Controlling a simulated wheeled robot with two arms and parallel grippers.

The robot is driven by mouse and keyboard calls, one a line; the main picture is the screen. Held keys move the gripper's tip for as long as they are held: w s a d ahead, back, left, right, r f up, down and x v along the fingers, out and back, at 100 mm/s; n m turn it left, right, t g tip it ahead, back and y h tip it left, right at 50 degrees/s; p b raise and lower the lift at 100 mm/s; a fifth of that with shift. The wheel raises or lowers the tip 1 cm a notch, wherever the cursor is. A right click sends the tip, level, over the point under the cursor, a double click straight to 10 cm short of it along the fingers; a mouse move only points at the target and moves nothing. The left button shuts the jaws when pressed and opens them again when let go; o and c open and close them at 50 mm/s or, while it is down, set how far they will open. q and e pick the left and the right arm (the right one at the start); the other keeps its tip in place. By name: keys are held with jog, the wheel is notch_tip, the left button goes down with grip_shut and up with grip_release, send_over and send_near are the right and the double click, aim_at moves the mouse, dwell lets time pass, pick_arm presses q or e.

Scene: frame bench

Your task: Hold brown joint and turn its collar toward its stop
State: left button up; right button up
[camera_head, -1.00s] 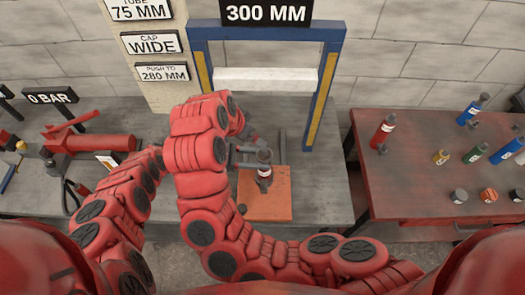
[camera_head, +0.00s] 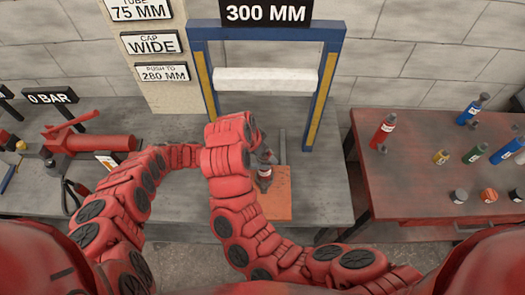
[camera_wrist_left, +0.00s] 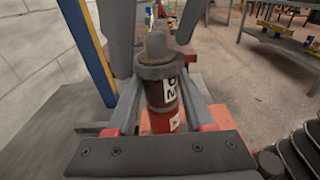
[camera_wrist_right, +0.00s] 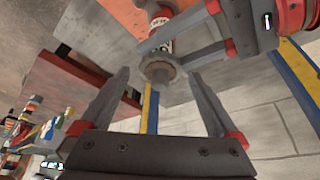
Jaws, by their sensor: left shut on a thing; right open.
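The brown joint (camera_wrist_left: 160,95) stands upright in the left wrist view, with a white label and a red lower part. Its dark collar (camera_wrist_left: 158,68) is a wide ring with a grey plug on top. My left gripper (camera_wrist_left: 158,108) is shut around the joint's body below the collar. My right gripper (camera_wrist_right: 155,82) is open; its fingers are on either side of the collar, apart from it as far as I can tell. In the head view the joint (camera_head: 264,174) is partly hidden by my right arm, which also hides my left gripper. The stop is not clearly visible.
The joint stands over an orange plate (camera_head: 272,205) on the grey bench. A blue frame (camera_head: 325,95) with a white bar stands behind. A red tool (camera_head: 95,143) lies at the left. A red table (camera_head: 420,165) with several bottles is at the right.

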jog(key=shift+f, duration=0.25)
jog(key=c, duration=1.4)
